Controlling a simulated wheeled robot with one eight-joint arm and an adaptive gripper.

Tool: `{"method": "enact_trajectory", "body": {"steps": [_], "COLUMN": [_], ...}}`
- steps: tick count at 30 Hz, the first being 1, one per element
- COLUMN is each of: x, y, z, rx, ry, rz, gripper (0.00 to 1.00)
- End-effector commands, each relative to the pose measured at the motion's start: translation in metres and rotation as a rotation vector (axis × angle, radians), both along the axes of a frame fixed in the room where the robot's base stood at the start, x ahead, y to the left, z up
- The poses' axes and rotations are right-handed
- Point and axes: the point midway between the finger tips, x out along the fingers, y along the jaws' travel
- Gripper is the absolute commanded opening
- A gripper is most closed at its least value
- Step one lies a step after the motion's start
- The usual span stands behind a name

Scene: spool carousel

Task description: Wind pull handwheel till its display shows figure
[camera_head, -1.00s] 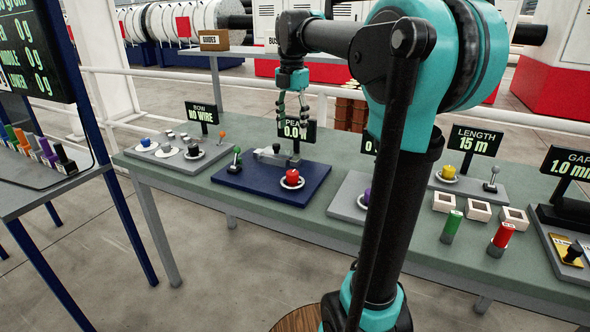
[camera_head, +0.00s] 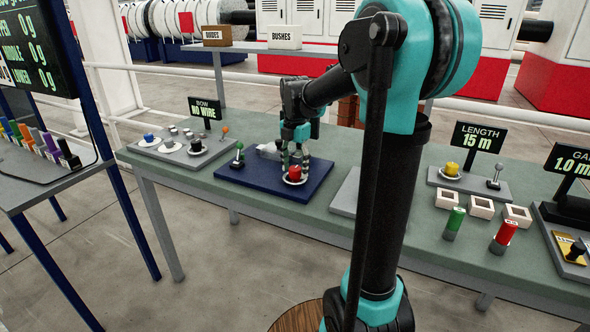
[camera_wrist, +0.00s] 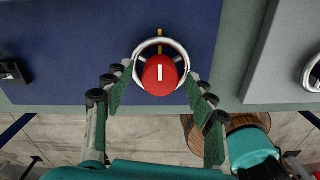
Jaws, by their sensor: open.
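A red knob (camera_head: 294,172) with a pale ring around it stands on the blue board (camera_head: 240,178) in the head view. In the wrist view the red knob (camera_wrist: 160,75) has a white mark on top, with the silver ring (camera_wrist: 146,48) around its far side. My gripper (camera_head: 296,160) is over this knob, pointing down. In the wrist view my gripper (camera_wrist: 161,82) is open, one finger on each side of the knob; I cannot tell whether they touch it. The display behind this board is hidden by my arm.
A green-topped lever (camera_head: 238,156) and a grey block (camera_head: 268,148) stand on the same board. The BOW display (camera_head: 207,108) reads NO WIRE, the LENGTH display (camera_head: 477,138) 15 m. A grey board (camera_head: 344,195) to the right is partly hidden by my arm.

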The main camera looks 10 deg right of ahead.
Motion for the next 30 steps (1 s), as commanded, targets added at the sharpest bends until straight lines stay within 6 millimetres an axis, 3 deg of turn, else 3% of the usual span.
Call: {"method": "enact_trajectory", "body": {"steps": [12,24,30], "x": [-0.0001,-0.0001,-0.0001], "y": [0.0000,0.0000,0.0000], "z": [-0.0083,-0.0082,-0.0081], "rx": [0.000,0.000,0.000], "ry": [0.000,0.000,0.000], "rz": [0.000,0.000,-0.012], "gripper": [0.56,0.06,0.06]}}
